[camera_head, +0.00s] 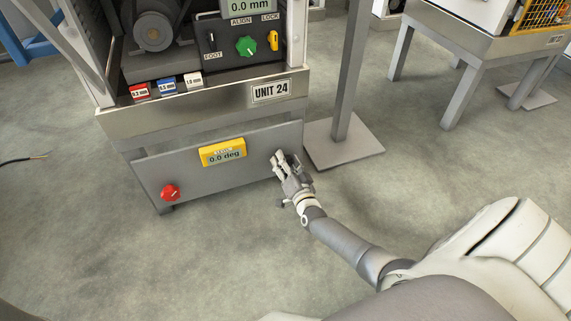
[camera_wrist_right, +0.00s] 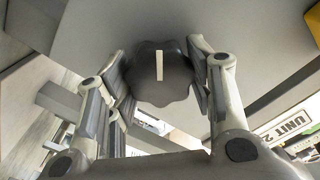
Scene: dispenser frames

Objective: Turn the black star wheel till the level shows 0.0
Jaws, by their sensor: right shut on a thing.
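The black star wheel (camera_wrist_right: 161,84) shows in the right wrist view, with a pale marker line on its face. My right gripper (camera_wrist_right: 158,80) has its fingers on both sides of the wheel and is shut on it. In the head view my right gripper (camera_head: 282,163) is at the right end of the grey lower panel and hides the wheel there. The yellow level (camera_head: 223,152) sits in the middle of that panel and its display reads 0.0 deg. My left gripper is not in view.
A red knob (camera_head: 170,192) is at the panel's left end. Above are the UNIT 24 label (camera_head: 270,91), a green ALIGN knob (camera_head: 246,46), a yellow LOCK switch (camera_head: 273,40) and a 0.0 mm display (camera_head: 248,5). A grey post with a base plate (camera_head: 345,149) stands right of the unit.

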